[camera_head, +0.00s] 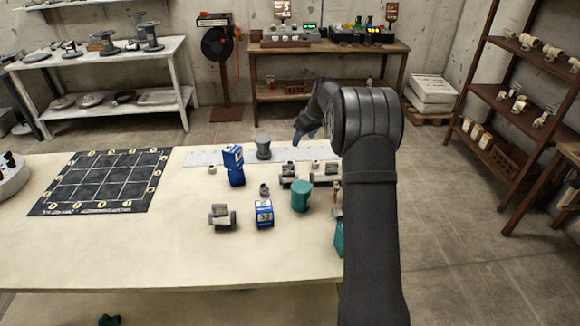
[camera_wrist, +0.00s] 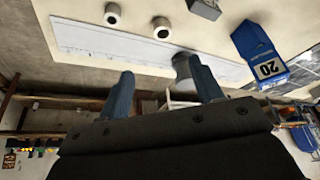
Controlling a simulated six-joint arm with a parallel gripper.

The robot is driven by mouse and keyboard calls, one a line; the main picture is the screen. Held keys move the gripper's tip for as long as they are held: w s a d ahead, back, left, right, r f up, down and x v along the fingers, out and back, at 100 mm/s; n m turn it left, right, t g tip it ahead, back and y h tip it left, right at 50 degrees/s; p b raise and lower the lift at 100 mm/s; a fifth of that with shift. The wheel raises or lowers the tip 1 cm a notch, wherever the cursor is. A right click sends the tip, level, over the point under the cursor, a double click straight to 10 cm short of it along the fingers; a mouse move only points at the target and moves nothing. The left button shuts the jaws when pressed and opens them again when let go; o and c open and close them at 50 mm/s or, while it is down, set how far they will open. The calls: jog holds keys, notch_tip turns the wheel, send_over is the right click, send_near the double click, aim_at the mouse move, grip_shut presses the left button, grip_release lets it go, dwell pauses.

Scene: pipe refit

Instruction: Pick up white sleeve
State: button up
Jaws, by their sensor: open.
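Two short pale ring-shaped pieces that look like white sleeves show in the wrist view, one at the top (camera_wrist: 112,14) and one to its right (camera_wrist: 161,27). They stand apart at the edge of a pale strip (camera_wrist: 105,40). In the head view, a small white sleeve-like piece (camera_head: 315,163) sits near the fittings, and another (camera_head: 212,169) sits left of a tall blue box (camera_head: 235,170). My gripper (camera_wrist: 161,91) is open and empty, with blue fingers spread above the table's far side.
A grey spool (camera_head: 263,149) stands close to my gripper. Grey pipe fittings (camera_head: 222,217), a teal cylinder (camera_head: 301,196) and a second blue box (camera_head: 264,214) crowd the table. A dark grid mat (camera_head: 104,180) lies left. The front left of the table is clear.

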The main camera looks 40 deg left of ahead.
send_near(291, 161)
jog(key=f, duration=0.3)
jog(key=shift+s+a+f, duration=0.2)
jog(key=shift+s, duration=0.2)
jog(key=shift+x, duration=2.75)
jog(key=shift+s+a+r, duration=0.15)
jog(key=shift+a, duration=0.05)
jog(key=c, duration=1.1)
jog(key=shift+o, duration=0.2)
